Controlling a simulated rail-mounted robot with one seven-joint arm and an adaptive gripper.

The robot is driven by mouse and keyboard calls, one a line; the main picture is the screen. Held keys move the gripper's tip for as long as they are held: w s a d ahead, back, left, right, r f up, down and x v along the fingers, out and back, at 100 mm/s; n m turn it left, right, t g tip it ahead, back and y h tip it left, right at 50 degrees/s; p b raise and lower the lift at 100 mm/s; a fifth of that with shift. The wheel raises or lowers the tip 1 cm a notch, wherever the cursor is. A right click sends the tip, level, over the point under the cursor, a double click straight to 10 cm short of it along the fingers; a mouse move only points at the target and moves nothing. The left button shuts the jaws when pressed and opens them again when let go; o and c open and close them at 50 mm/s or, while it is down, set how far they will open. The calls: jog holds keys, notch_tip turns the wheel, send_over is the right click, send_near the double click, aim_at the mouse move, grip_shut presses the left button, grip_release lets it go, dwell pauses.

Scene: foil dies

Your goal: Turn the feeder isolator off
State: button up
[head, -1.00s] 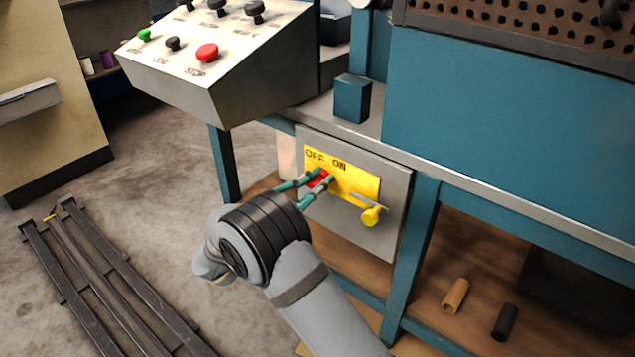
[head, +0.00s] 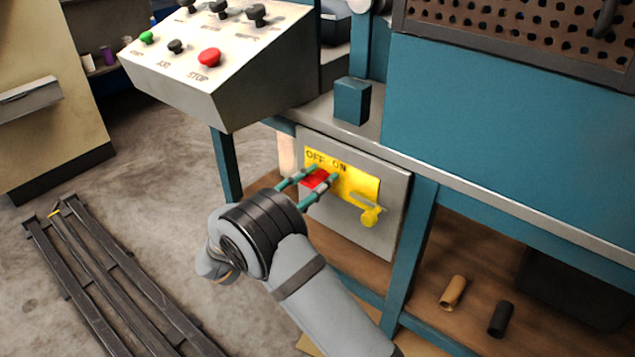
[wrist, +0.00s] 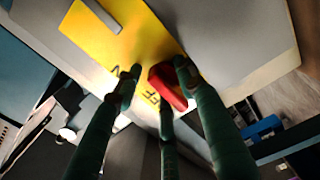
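The feeder isolator is a grey box (head: 385,232) with a yellow plate (head: 362,184) marked OFF on the left and ON on the right. Its red handle (head: 314,180) lies at the plate's left side, below the OFF mark, and shows in the wrist view (wrist: 170,86) beside the OFF lettering. My gripper (head: 325,174) is at the plate with its fingers spread, the red handle between them. In the wrist view, the right finger is close against the handle; I cannot tell whether it touches. A gap separates the handle from the left finger. The fingers partly hide the handle.
A yellow knob (head: 370,215) sticks out at the plate's lower right. A control panel (head: 190,80) with a red stop button (head: 209,57) overhangs at upper left. Blue bench legs (head: 412,250) flank the box. Two small cylinders (head: 453,292) (head: 500,318) lie on the lower shelf.

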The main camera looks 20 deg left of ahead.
jog(key=v, duration=1.2)
jog(key=x, duration=1.1)
jog(key=shift+w+d, duration=0.2)
jog(key=shift+w, duration=0.05)
jog(key=shift+w+f+b, duration=0.25)
jog(key=shift+b, duration=0.3)
jog(key=shift+r+m+b, duration=0.1)
jog(key=shift+m+b, duration=0.65)
jog(key=shift+m, duration=0.25)
jog(key=shift+r+p, duration=0.2)
jog(key=shift+p, duration=0.1)
